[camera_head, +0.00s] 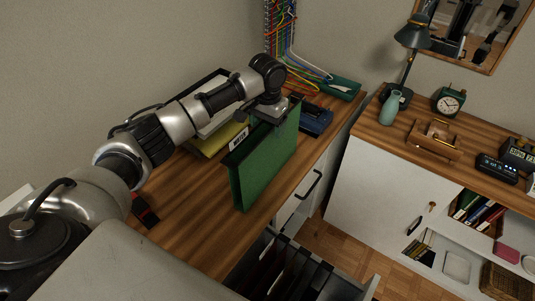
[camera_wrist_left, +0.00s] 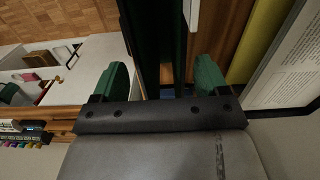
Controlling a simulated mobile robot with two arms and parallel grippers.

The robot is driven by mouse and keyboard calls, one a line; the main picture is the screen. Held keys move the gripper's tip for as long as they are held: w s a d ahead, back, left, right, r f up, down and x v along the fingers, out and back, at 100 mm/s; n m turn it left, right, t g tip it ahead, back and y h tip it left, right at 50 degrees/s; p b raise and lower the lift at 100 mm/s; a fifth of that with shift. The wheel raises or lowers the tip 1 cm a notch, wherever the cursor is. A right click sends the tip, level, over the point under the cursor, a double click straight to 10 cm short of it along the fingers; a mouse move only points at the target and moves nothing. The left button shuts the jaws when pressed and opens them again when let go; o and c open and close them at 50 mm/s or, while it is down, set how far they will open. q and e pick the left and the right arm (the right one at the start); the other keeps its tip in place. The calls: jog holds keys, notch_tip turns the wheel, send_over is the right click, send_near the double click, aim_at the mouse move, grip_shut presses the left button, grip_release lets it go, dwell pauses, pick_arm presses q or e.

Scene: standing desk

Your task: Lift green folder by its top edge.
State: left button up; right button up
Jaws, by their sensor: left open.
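The green folder (camera_head: 265,162) stands upright on its edge on the wooden desk, close to the front edge above an open drawer. My left gripper (camera_head: 271,112) is at the far upper part of the folder, over its top edge. In the left wrist view the gripper (camera_wrist_left: 160,80) is open, with one green fingertip on each side of the dark green folder (camera_wrist_left: 152,40). Gaps show between the fingertips and the folder. The folder's far end is partly hidden by the gripper. My right gripper is in neither view.
A yellow folder (camera_head: 217,140) lies behind the green one. A blue hole punch or stapler-like item (camera_head: 317,120) is to the right. The open drawer (camera_head: 285,268) holds dark dividers. A side cabinet (camera_head: 380,180) carries a lamp (camera_head: 412,38) and a clock (camera_head: 448,102).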

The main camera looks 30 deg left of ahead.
aim_at(268, 150)
pick_arm(q)
notch_tip(268, 150, down, 4)
jog(key=shift+a+p, duration=0.15)
jog(key=shift+p, duration=0.15)
jog(key=c, duration=1.3)
